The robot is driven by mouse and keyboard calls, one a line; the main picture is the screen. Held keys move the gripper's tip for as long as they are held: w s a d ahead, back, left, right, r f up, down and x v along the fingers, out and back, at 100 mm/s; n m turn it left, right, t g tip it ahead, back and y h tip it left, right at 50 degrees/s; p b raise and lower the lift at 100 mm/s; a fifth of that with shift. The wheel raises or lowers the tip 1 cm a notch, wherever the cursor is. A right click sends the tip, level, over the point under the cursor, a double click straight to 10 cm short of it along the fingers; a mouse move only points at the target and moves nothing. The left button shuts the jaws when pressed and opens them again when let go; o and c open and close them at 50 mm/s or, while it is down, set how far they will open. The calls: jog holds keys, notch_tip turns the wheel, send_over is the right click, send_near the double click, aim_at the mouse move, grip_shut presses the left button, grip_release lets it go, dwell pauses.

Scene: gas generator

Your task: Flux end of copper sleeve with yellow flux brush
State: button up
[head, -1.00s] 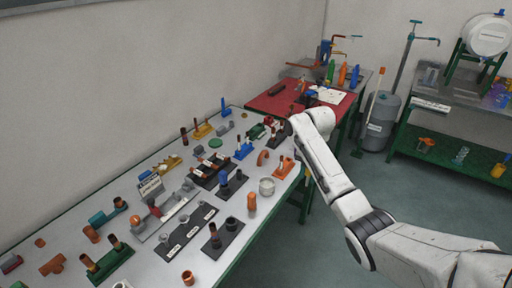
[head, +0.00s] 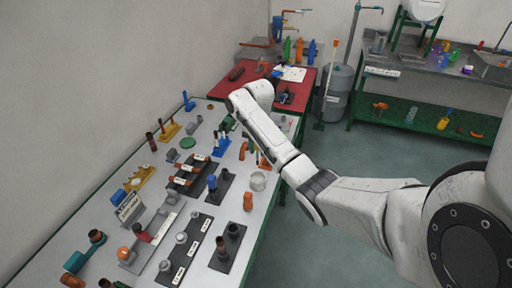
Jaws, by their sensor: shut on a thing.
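My arm reaches from the right over the far end of the workbench (head: 95,205). Its white wrist bends down near the red mat, and my gripper's jaws are hidden behind it, so what they hold cannot be seen. Copper-coloured tube pieces (head: 186,181) lie on a dark labelled rack left of my arm; I cannot tell which one is the copper sleeve. No yellow flux brush can be made out. A yellow holder (head: 168,132) stands at the bench's back left.
A pale round pot (head: 258,181) and an orange bottle-like piece (head: 248,201) stand near the bench's right edge. Dark labelled racks (head: 190,240) and many small fittings crowd the bench. The floor (head: 345,155) at right is clear.

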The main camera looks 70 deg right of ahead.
aim_at(258, 159)
jog(key=shift+d+f+b, duration=0.1)
jog(key=shift+f+b, duration=1.5)
jog(key=shift+f, duration=1.15)
jog(key=shift+p, duration=0.5)
jog(key=shift+f, duration=0.2)
jog(key=shift+f+b, duration=0.3)
jog(key=shift+f, duration=0.05)
jog(key=shift+f+b, duration=0.8)
jog(key=shift+f, duration=0.6)
